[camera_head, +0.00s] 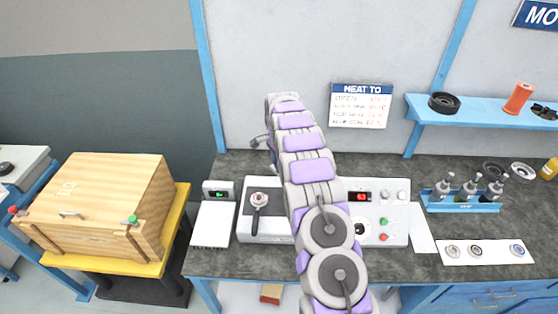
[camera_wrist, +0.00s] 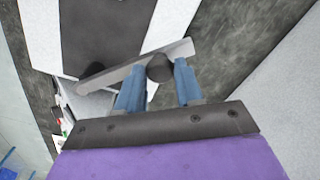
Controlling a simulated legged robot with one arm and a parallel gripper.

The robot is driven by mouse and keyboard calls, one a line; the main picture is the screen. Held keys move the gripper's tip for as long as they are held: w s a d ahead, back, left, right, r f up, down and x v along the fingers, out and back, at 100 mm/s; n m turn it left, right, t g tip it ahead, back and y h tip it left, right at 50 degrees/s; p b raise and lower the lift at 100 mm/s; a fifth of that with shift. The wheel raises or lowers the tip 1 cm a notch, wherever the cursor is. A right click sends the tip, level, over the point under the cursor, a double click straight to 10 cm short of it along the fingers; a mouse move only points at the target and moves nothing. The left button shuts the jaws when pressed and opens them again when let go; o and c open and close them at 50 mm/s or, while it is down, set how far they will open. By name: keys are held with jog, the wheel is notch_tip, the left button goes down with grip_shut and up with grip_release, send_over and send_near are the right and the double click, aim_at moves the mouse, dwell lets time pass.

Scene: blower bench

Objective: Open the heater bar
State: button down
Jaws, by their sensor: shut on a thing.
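In the wrist view, my gripper (camera_wrist: 159,66) has two blue fingers, one on each side of a dark round knob (camera_wrist: 157,70), and is shut on it. The knob sits against a slanting grey bar (camera_wrist: 112,78), which looks like the heater bar. A dark panel with white strips lies behind the bar. In the head view, my arm covers the middle of the white bench unit (camera_head: 391,211), and I cannot make out my gripper or the bar there. A black lever with a round hub (camera_head: 257,212) shows on the unit's left part.
A small box with a green display (camera_head: 219,190) stands left of the unit. A blue bottle rack (camera_head: 462,205) and a white strip with rings (camera_head: 486,252) are at the right. A wooden crate (camera_head: 98,210) stands far left. A blue shelf (camera_head: 480,111) hangs at upper right.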

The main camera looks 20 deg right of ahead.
jog(key=shift+w+d+m+p, duration=0.2)
jog(key=shift+d+m+p, duration=0.4)
jog(key=shift+d+m, duration=0.7)
jog(key=shift+w+d+m+p, duration=0.15)
jog(key=shift+d+m+p, duration=0.45)
jog(key=shift+d+m, duration=0.7)
jog(key=shift+d, duration=0.2)
jog(key=c, duration=0.7)
grip_release()
